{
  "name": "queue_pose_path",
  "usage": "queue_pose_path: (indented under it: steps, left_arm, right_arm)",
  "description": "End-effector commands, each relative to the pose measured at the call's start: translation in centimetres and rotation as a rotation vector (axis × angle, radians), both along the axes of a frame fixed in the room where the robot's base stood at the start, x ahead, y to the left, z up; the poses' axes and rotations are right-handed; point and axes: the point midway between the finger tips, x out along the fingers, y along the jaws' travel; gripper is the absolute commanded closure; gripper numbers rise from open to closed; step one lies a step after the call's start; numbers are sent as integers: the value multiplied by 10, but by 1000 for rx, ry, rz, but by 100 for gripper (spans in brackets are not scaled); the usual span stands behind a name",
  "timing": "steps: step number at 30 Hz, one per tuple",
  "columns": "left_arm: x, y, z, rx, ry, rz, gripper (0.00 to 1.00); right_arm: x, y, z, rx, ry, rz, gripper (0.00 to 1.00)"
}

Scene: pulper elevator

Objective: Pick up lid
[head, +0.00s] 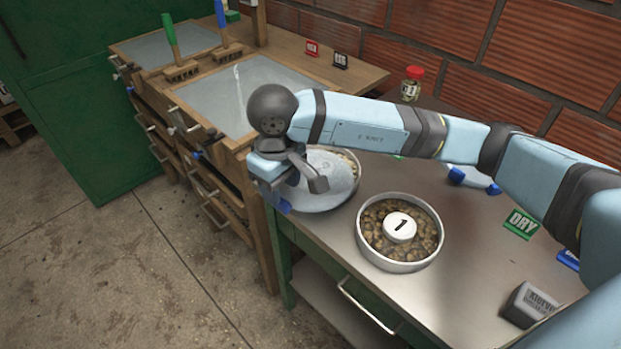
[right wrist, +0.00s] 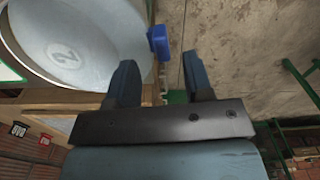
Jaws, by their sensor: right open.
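The lid (head: 328,192) is a pale grey disc on the container (head: 350,160) at the table's left end, with some contents showing beyond its far edge. In the right wrist view the lid (right wrist: 65,50) bears a faint "2" and lies within a round rim. A blue tab (head: 283,205) sticks out at its edge, and it also shows in the right wrist view (right wrist: 159,42). My right gripper (head: 300,184) is open and empty beside the lid's edge. In the wrist view the tab lies just beyond the gap between its fingers (right wrist: 160,70). My left gripper is out of view.
A food-filled bowl (head: 372,222) with a round "1" piece stands close to the right on the metal table (head: 440,300). A red-capped jar (head: 411,84) and a green DRY sign (head: 521,223) stand farther off. A wooden bench (head: 340,73) adjoins at the left.

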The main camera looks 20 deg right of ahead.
Motion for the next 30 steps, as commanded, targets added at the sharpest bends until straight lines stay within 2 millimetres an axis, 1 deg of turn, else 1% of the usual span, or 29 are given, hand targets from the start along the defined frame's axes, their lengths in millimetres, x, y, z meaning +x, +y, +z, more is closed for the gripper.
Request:
queue_pose_path:
  steps: [1,6,9,15,16,17,18,20,21,22,30]
  left_arm:
    - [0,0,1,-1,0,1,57]
    - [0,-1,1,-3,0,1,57]
    - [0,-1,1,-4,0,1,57]
    - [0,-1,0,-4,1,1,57]
    - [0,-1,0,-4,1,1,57]
    - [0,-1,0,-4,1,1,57]
    - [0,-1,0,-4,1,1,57]
    - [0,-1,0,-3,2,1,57]
    - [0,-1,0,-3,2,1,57]
    - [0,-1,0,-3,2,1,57]
    - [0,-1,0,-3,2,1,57]
  right_arm:
    - [-1,2,-10,0,6,0,53]
    - [0,3,-32,0,4,-1,53]
    - [1,3,-38,1,0,-1,53]
    - [1,3,-38,1,0,-1,53]
    - [1,3,-38,1,0,-1,55]
    - [1,3,-38,1,0,-1,62]
    - [1,3,-38,0,0,-1,72]
    - [1,3,-38,0,0,-1,85]
    - [1,3,-38,0,0,-1,95]
    - [1,3,-38,0,0,-1,100]
    - [1,3,-37,0,0,-1,100]
